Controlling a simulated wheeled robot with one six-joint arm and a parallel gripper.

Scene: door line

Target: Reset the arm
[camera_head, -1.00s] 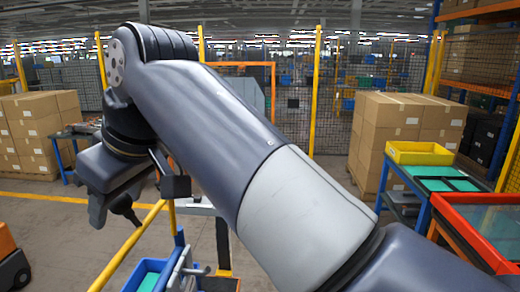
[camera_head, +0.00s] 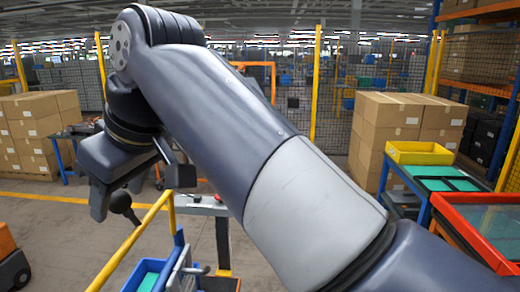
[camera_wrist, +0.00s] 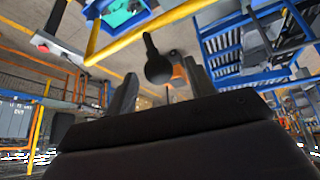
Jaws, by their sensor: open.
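My arm crosses the head view from the lower right to a raised elbow at the upper left, then drops to my gripper (camera_head: 112,202). The gripper points down at the left of the view, above the floor, with its jaws open. In the wrist view the two dark fingers (camera_wrist: 160,78) stand apart.
A yellow rail (camera_head: 135,240) and a blue bin (camera_head: 148,274) are below the gripper. Stacked cartons stand at the left (camera_head: 38,125) and right (camera_head: 390,120). A yellow tray (camera_head: 419,152) sits on a blue bench; a red-framed table (camera_head: 465,235) is at the lower right. Mesh fencing stands behind.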

